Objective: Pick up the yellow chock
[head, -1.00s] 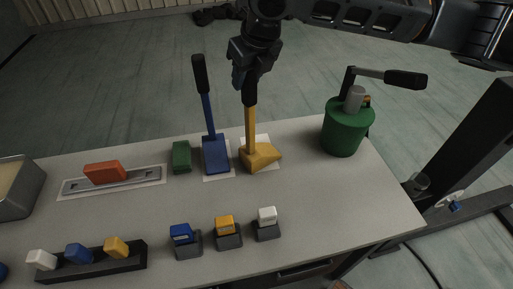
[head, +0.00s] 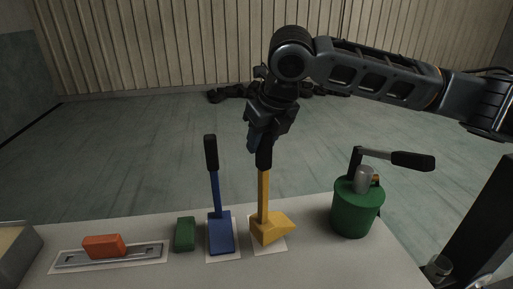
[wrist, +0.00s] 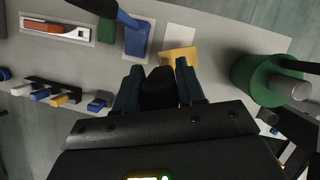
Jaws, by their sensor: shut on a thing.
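The yellow chock (head: 268,228) has a wedge-shaped foot and an upright yellow stem with a black grip. My gripper (head: 262,140) is shut on that black grip from above. The foot appears slightly raised over its pale pad (head: 279,248), with pad showing below it. In the wrist view my fingers (wrist: 158,82) flank the black grip, and the yellow foot (wrist: 180,57) shows beyond them. The grip hides much of the stem there.
A blue chock (head: 221,236) with a tall handle stands close on the left, beside a green block (head: 185,234). A green can with a lever (head: 355,210) stands on the right. An orange block (head: 103,246) sits on a metal plate at the left.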

